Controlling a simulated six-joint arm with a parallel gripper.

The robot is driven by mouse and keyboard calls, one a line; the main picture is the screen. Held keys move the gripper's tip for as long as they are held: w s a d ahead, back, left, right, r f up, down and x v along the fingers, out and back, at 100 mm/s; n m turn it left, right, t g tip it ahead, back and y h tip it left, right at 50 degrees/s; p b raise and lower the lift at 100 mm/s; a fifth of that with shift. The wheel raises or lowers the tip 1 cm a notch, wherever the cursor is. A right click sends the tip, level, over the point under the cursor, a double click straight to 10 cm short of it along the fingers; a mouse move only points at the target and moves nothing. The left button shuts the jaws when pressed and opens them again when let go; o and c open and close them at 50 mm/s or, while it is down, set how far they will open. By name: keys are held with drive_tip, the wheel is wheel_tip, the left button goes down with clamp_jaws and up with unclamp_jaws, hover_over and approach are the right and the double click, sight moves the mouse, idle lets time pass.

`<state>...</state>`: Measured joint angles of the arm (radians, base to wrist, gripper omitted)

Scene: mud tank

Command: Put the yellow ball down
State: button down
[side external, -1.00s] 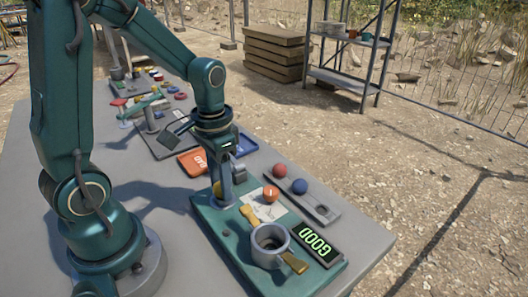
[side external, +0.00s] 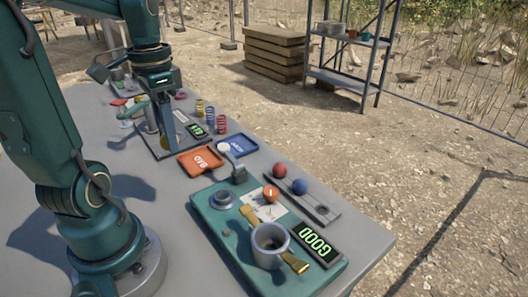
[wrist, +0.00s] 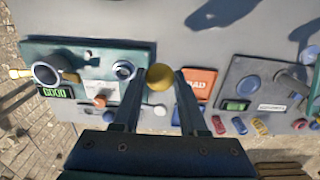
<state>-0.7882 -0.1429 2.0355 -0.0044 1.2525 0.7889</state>
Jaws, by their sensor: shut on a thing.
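The yellow ball (wrist: 159,76) is held between the fingertips of my gripper (wrist: 158,80) in the wrist view. In the side view my gripper (side external: 165,138) hangs over the grey board (side external: 150,147) behind the trays, and the ball is mostly hidden there. The orange tray marked BAD (side external: 201,162) and the blue tray (side external: 240,145) lie nearer the camera than my gripper. The ring-shaped seat (side external: 222,199) on the teal board (side external: 215,235) is empty; it also shows in the wrist view (wrist: 124,70).
A metal cup (side external: 270,245) and a display reading GOOD (side external: 317,243) are on the teal board. A red ball (side external: 280,170) and a blue ball (side external: 299,186) rest on a grey rail. Coloured springs (side external: 210,114) stand behind the trays.

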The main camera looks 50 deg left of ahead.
drive_tip(key=shift+s+a+r, duration=0.4)
drive_tip(key=shift+a+r, duration=0.1)
drive_tip(key=shift+a, duration=0.1)
drive_tip(key=shift+w+d+m, duration=0.15)
drive_tip(key=shift+d+m, duration=0.1)
drive_tip(key=shift+m, duration=0.05)
drive_tip(key=w+d+r, duration=0.1)
drive_tip(key=w+d, duration=0.9)
drive_tip(key=d, duration=0.1)
drive_tip(key=s+a, duration=0.6)
drive_tip(key=a, duration=0.1)
drive_tip(key=s+a+f, duration=0.1)
drive_tip(key=s+a, duration=0.2)
drive_tip(key=shift+s+a, duration=0.8)
drive_tip(key=shift+a, duration=0.15)
drive_tip(key=shift+d, duration=0.1)
